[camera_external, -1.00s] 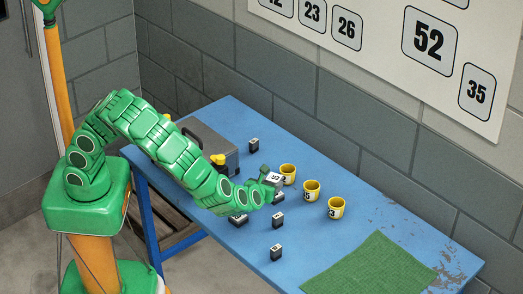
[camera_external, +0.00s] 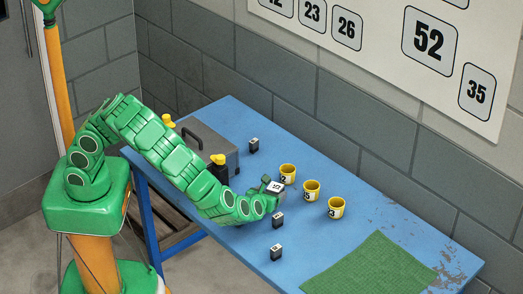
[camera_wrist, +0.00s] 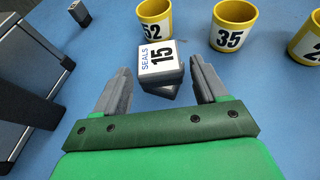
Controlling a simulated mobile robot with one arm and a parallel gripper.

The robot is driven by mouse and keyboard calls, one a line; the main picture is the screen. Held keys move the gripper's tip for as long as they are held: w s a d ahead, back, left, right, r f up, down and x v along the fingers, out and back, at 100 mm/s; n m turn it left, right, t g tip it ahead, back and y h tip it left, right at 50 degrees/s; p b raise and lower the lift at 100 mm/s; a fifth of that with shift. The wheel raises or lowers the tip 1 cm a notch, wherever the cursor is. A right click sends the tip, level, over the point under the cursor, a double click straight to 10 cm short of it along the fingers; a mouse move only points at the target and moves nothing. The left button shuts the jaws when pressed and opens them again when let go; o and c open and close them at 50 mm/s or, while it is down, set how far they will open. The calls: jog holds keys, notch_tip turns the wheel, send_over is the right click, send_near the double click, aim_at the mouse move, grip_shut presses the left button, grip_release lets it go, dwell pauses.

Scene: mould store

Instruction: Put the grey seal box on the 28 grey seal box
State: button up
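A grey seal box with a white top label "SEALS 15" (camera_wrist: 160,58) sits slightly turned on another dark grey box (camera_wrist: 162,92) in the wrist view. The lower box's number is hidden. My gripper (camera_wrist: 161,75) is open, its fingers either side of the stack with a visible gap on both sides. In the external view, the labelled box (camera_external: 276,187) is at my gripper (camera_external: 268,192), near the cups. Other small dark boxes stand at the back (camera_external: 253,145) and nearer the front (camera_external: 278,220) (camera_external: 276,252). I cannot read a 28 on any of them.
Three yellow cups stand close beyond the stack: 52 (camera_wrist: 153,14), 35 (camera_wrist: 232,28) and one partly cut off (camera_wrist: 307,45). A grey case (camera_external: 212,140) stands on the left of the blue table (camera_external: 300,235). A green mat (camera_external: 372,268) lies at the right.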

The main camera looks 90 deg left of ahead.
dwell(0.3)
jog(key=shift+r, duration=0.25)
jog(key=shift+v, duration=5.9)
jog(key=w+d+r+m+t+h, duration=0.3)
jog(key=w+r+m+t+h, duration=0.3)
jog(key=w+r+m, duration=0.6)
jog(key=s+d+r+m+g+h, duration=0.25)
jog(key=s+r+m+h, duration=0.55)
jog(key=m, duration=0.6)
jog(key=s+a+m+g, duration=0.3)
jog(key=s+m, duration=0.5)
jog(key=s, duration=0.7)
jog(key=s+a+m+g+y, duration=0.1)
jog(key=s+a+m+g, duration=0.3)
jog(key=s, duration=1.1)
jog(key=s+a+m+g, duration=0.3)
jog(key=s+a+m, duration=0.2)
jog(key=s+m, duration=0.6)
jog(key=s, duration=0.4)
jog(key=shift+a+f+m+y, duration=0.25)
jog(key=shift+f+m+y, duration=0.05)
jog(key=shift+f, duration=0.05)
